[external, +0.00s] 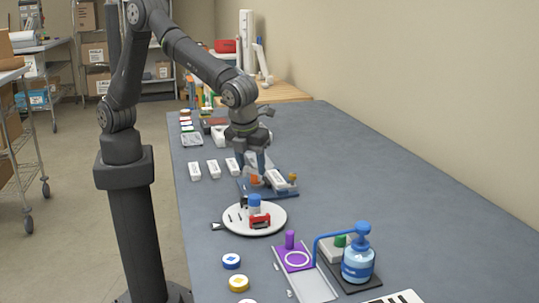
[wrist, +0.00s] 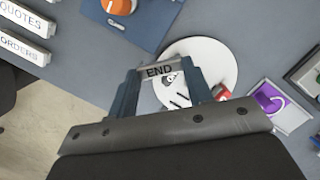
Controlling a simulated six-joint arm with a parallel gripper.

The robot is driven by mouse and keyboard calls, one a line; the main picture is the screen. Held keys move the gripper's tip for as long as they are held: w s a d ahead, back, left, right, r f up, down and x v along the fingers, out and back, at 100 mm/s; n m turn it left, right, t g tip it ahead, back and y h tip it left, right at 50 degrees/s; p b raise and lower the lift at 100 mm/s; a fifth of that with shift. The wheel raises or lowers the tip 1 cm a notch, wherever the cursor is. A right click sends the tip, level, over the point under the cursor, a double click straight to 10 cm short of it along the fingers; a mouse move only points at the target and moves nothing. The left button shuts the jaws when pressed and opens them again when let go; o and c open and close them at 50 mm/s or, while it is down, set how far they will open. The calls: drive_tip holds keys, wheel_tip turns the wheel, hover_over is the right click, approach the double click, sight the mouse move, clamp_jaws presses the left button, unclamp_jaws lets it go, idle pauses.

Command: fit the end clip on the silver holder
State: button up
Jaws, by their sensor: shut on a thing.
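My gripper (wrist: 160,76) is shut on the end clip (wrist: 159,71), a small silver piece marked END, held across the two blue fingertips. In the external view my gripper (external: 252,168) is over the blue board (external: 249,191), and the clip cannot be made out there. A pale silver-white block (external: 281,180) lies tilted on the board's right side; it may be the silver holder, but I cannot tell for sure. An orange knob (wrist: 118,6) is on the same board. In the wrist view the clip appears in front of the white round plate, apart from it.
The white round plate (external: 238,224) carries a blue-topped piece, a red piece and small black parts. White label blocks (external: 213,168) stand left of the board. A purple stand (external: 294,259) and a blue pump bottle (external: 358,262) are nearer the camera. The table's right side is clear.

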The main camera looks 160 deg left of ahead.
drive_tip(key=s+a+r+n+g+h, duration=0.1)
drive_tip(key=s+a+n, duration=0.4)
drive_tip(key=s, duration=0.2)
drive_tip(key=s+a+n+h, duration=0.1)
drive_tip(key=s+a+n, duration=0.35)
drive_tip(key=s, duration=0.25)
drive_tip(key=shift+m, duration=0.25)
drive_tip(key=shift+w+a+x, duration=0.1)
drive_tip(key=shift+w+x, duration=0.05)
drive_tip(key=shift+x, duration=0.8)
drive_tip(key=shift+w+a+x, duration=0.1)
drive_tip(key=shift+w+x, duration=0.05)
drive_tip(key=shift+x, duration=0.8)
drive_tip(key=shift+w+a+x, duration=0.1)
drive_tip(key=shift+w+x, duration=0.05)
drive_tip(key=shift+x, duration=0.75)
drive_tip(key=shift+w+x, duration=0.15)
drive_tip(key=shift+x, duration=0.5)
drive_tip(key=shift+w+x, duration=0.15)
drive_tip(key=shift+x, duration=0.5)
idle(0.5)
drive_tip(key=o, duration=1.3)
